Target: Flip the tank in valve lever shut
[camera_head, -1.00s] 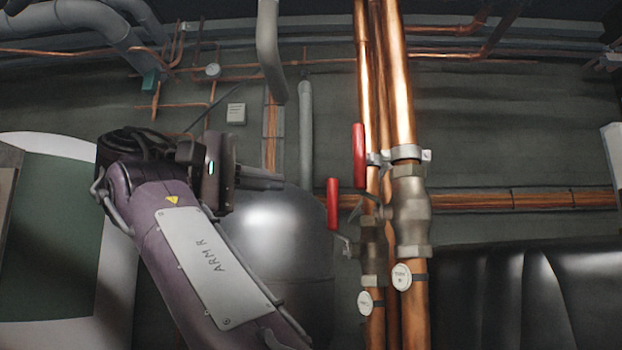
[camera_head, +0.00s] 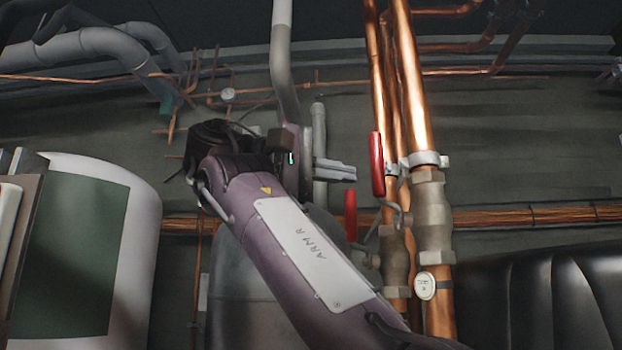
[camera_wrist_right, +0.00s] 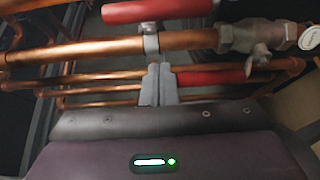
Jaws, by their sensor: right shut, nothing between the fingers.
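Two valves on vertical copper pipes carry red levers, both lying roughly along their pipes. The upper red lever (camera_head: 377,165) belongs with the right-hand valve body (camera_head: 432,215); the lower red lever (camera_head: 350,213) is beside the left valve body (camera_head: 394,258). A round tag (camera_head: 425,286) hangs below the right valve; I cannot read it surely. My right gripper (camera_head: 350,172) is shut and empty, just left of the upper lever and above the lower one. In the wrist view its fingertips (camera_wrist_right: 160,72) sit between a near red lever (camera_wrist_right: 155,10) and a farther one (camera_wrist_right: 210,78). My left gripper is out of view.
A grey tank (camera_head: 232,290) stands behind my right arm. A white cylinder with a green panel (camera_head: 75,255) is at left. A horizontal copper pipe (camera_head: 530,216) runs behind the valves, and a black ribbed thing (camera_head: 540,300) fills the lower right.

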